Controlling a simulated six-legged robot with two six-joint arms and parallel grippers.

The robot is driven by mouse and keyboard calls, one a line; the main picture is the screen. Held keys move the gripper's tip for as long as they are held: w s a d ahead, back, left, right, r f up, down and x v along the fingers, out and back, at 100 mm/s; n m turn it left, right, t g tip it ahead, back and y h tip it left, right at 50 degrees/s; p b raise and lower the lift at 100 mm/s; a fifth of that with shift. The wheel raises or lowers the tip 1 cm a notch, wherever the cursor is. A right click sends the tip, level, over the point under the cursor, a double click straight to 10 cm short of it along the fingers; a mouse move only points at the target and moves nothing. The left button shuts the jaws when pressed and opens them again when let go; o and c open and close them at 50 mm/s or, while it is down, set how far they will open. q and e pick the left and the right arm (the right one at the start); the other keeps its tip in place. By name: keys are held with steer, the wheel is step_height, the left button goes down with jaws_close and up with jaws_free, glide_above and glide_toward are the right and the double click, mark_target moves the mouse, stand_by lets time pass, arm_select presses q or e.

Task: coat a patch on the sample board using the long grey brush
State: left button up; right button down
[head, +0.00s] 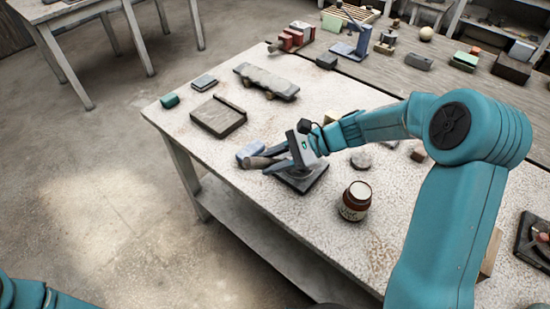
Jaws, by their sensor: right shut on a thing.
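My right gripper (266,159) reaches in from the right over the near table. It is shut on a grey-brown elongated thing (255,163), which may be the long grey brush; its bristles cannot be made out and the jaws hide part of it. A dark flat plate (305,181) lies below the gripper. A brownish-grey flat board (218,117) lies further back and left. I cannot tell which of these is the sample board. A brown jar (355,201) with a pale label stands right of the gripper. My left gripper is out of view.
A pale blue block (250,150) lies close beside the jaws. A long dark grey object (266,82), a green block (170,100) and a small grey slab (204,83) lie towards the back. Red blocks (292,38) and a blue tool (355,43) stand at the far edge.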

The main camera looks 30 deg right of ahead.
steer(key=shift+s+a+f, duration=0.1)
steer(key=shift+s+a, duration=0.05)
steer(key=shift+a, duration=0.25)
steer(key=shift+d, duration=0.15)
steer(key=shift+w+d, duration=0.3)
steer(key=shift+d, duration=0.15)
steer(key=shift+w+d+p, duration=0.3)
steer(key=shift+d, duration=0.5)
steer(key=shift+w+d+p, duration=0.3)
steer(key=shift+d, duration=0.45)
steer(key=shift+s+a+b, duration=0.25)
steer(key=shift+s+a, duration=0.05)
steer(key=shift+a, duration=0.4)
steer(key=shift+s+a+b, duration=0.25)
steer(key=shift+s+a, duration=0.05)
steer(key=shift+a, duration=0.4)
steer(key=shift+s+a+b, duration=0.25)
steer(key=shift+s+a, duration=0.05)
steer(key=shift+a, duration=0.4)
steer(key=shift+w+d, duration=0.2)
steer(key=shift+d, duration=0.2)
steer(key=shift+w+d+p, duration=0.35)
steer(key=shift+d+p, duration=0.05)
steer(key=shift+d, duration=0.45)
steer(key=shift+w+d+p, duration=0.35)
steer(key=shift+d+p, duration=0.05)
steer(key=shift+d, duration=0.45)
steer(key=shift+a, duration=0.1)
